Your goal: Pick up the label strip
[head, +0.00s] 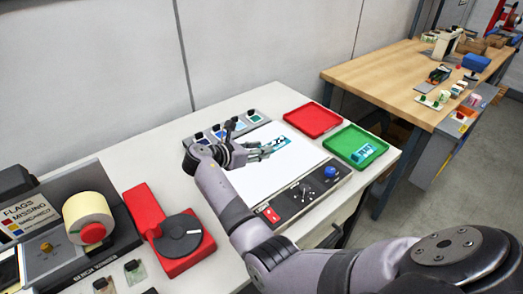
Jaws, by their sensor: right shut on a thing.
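A teal and white label strip (283,147) shows at the fingertips of my right gripper, over the white lit panel (262,179) on the near table. My right gripper (266,151) points to the right and is shut on the strip. The fingers cover part of the strip, and I cannot tell how far it is above the panel. My left gripper is not in view.
A red tray (312,119) and a green tray (355,146) with a teal label in it sit right of the panel. A control strip with a blue knob (330,172) runs along the front. A red device (166,228) and a label roll (88,217) stand left.

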